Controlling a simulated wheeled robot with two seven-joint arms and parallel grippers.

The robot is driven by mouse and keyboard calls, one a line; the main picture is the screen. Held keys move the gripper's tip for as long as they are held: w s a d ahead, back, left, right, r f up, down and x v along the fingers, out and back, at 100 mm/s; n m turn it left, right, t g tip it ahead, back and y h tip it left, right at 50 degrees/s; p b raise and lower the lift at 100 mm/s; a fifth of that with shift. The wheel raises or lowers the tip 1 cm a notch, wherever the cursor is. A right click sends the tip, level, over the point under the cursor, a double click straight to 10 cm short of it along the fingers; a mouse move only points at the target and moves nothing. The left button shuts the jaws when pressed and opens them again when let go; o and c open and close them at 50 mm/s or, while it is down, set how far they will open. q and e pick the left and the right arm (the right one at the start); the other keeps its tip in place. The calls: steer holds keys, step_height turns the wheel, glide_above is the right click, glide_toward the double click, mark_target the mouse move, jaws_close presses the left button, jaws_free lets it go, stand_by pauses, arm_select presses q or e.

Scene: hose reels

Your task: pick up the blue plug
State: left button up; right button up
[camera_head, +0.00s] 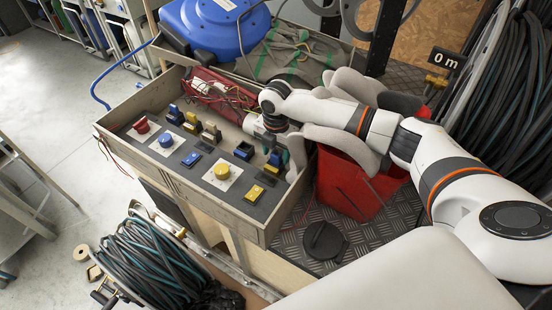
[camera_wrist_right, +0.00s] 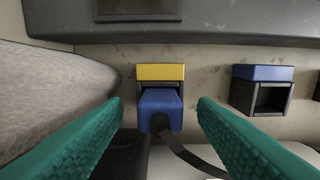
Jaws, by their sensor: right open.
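The blue plug (camera_wrist_right: 160,105) sits at a socket with a yellow lid (camera_wrist_right: 160,72), in the middle of the right wrist view. In the head view the blue plug (camera_head: 275,158) is small, at the right end of the panel's back row. My right gripper (camera_head: 270,138) is above and behind it. In the wrist view its two teal fingers (camera_wrist_right: 190,135) are open, one on each side of the plug's near end, with gaps to the plug. The plug's underside and cable are partly hidden. My left gripper is not in view.
A socket with a blue lid (camera_wrist_right: 262,88) is to the right in the wrist view. The panel (camera_head: 146,146) carries several knobs, switches and sockets. A red bin (camera_head: 345,185) stands close by, and a grey rounded object (camera_wrist_right: 50,95) fills the wrist view's left side.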

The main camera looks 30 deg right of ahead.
steer(key=c, duration=1)
steer(key=shift+c, duration=0.4)
steer(key=shift+r, duration=0.15)
